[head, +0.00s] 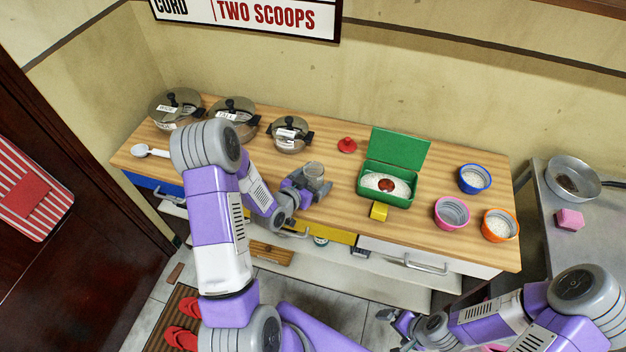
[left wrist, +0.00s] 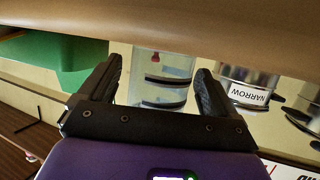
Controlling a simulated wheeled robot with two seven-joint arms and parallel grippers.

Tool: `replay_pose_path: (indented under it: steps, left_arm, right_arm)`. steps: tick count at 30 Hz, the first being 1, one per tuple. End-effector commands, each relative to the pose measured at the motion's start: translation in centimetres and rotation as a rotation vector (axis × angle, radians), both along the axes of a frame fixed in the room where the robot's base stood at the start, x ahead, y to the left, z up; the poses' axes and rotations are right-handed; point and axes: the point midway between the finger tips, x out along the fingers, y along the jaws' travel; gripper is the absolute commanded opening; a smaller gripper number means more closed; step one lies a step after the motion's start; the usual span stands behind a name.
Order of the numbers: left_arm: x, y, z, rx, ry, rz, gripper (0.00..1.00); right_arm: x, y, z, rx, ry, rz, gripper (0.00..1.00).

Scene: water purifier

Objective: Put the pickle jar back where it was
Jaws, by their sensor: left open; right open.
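A clear glass jar (head: 314,172) stands on the wooden counter near its middle. It looks like the pickle jar, but its contents cannot be made out. My left gripper (head: 308,187) is open at the jar. In the left wrist view the jar (left wrist: 162,85) shows between the two open fingers (left wrist: 160,90), with a gap on each side; I cannot tell how deep between them it is. My right gripper (head: 396,318) is open and empty, low in front of the counter, far from the jar.
Several lidded pots (head: 290,134) stand at the back left. A red lid (head: 347,145), an open green box (head: 387,196) of white grains and a yellow block (head: 379,211) are to the right. Bowls (head: 475,179) stand further right. A yellow drawer front (head: 330,234) lies below the counter edge.

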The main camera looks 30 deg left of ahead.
Motion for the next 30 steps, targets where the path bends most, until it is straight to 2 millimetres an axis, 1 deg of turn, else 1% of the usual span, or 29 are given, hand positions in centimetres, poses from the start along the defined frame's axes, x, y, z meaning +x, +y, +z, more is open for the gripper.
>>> replay_pose_path:
  steps: [4, 5, 8, 17, 18, 21, 27, 30]
  left_arm:
    - [0.0, 0.0, 0.5, 0.0, 0.0, 0.0, 0.91]
    - [-0.3, 0.1, 0.6, 0.0, 0.001, 0.001, 0.91]
    - [-2.1, 0.3, 1.1, -0.001, 0.002, 0.004, 0.91]
    - [-8.9, 0.9, 3.7, -0.002, 0.001, 0.006, 0.91]
    - [-8.9, 0.9, 3.9, -0.002, 0.005, 0.002, 0.91]
    - [-9.4, 1.0, 4.2, -0.002, 0.004, 0.0, 0.91]
    - [-10.5, 1.1, 4.5, -0.001, 0.003, -0.001, 0.91]
    - [-10.9, 1.1, 4.5, -0.002, 0.003, 0.001, 0.91]
  right_arm:
    - [0.0, 0.0, 0.6, 0.0, 0.0, 0.0, 1.0]
    - [0.0, 0.0, 0.6, 0.0, 0.0, 0.0, 1.0]
    - [0.0, 0.0, 0.7, 0.0, 0.0, 0.0, 1.0]
    - [0.0, 0.0, 1.3, 0.0, 0.0, 0.0, 1.0]
    - [0.0, 0.0, 2.3, 0.0, 0.001, 0.0, 1.0]
    - [0.0, 0.0, 3.8, 0.0, 0.0, 0.0, 1.0]
    - [0.0, 0.0, 5.8, 0.0, 0.0, 0.0, 1.0]
    - [0.0, 0.0, 6.5, 0.0, 0.0, 0.0, 1.0]
